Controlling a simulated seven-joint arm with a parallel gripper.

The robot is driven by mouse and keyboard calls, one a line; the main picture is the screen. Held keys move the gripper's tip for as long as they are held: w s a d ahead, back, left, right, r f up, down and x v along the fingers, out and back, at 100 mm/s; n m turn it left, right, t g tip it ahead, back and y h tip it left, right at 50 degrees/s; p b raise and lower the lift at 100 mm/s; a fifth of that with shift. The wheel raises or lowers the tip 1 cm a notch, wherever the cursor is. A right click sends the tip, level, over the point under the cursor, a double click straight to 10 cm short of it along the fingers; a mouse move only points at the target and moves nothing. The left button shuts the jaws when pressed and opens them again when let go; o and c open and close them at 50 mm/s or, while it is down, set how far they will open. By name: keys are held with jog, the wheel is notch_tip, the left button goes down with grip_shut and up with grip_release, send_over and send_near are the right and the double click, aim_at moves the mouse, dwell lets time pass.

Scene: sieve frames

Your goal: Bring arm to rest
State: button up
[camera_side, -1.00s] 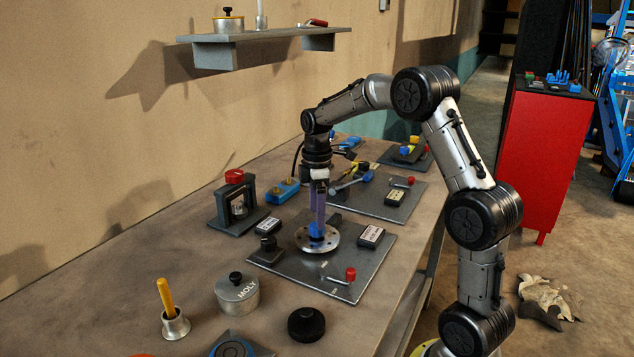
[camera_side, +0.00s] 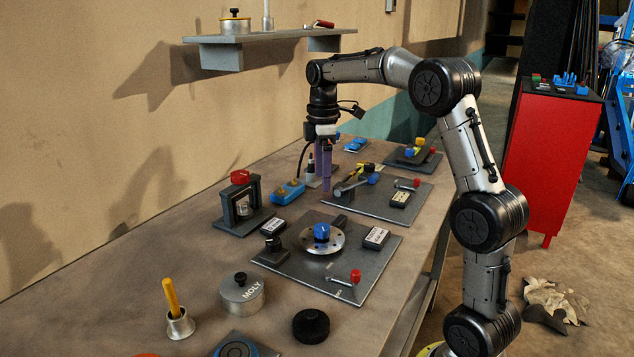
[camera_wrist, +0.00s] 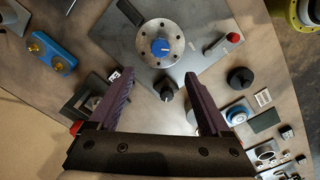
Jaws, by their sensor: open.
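My gripper (camera_side: 323,178) is raised above the bench in the side view, its purple fingers pointing down and empty. In the wrist view my gripper (camera_wrist: 158,95) shows two fingers spread wide apart with nothing between them. Below it, a round metal flange with a blue knob (camera_side: 321,231) sits on a dark grey plate (camera_side: 345,290). The blue knob (camera_wrist: 160,46) also shows ahead of the fingers in the wrist view. The fingers are clear of it.
A wall shelf (camera_side: 270,41) is at upper left. A red cabinet (camera_side: 548,150) stands beyond the bench.

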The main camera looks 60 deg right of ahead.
jog(key=s+a+r+n+t, duration=0.1)
jog(key=s+a+r+t, duration=0.1)
jog(key=s+a+r, duration=0.3)
jog(key=s+a+r+t, duration=0.1)
jog(key=s+a+r, duration=0.25)
jog(key=a, duration=0.45)
jog(key=s+a+f+m+t, duration=0.1)
jog(key=s+a+f+m, duration=0.2)
jog(key=s, duration=0.4)
jog(key=s+a+f+m+t, duration=0.1)
jog(key=s+a+f+m, duration=0.2)
jog(key=s+f+m, duration=0.3)
jog(key=shift+s+f+t, duration=0.3)
jog(key=shift+s+f, duration=0.25)
jog(key=shift+f, duration=0.4)
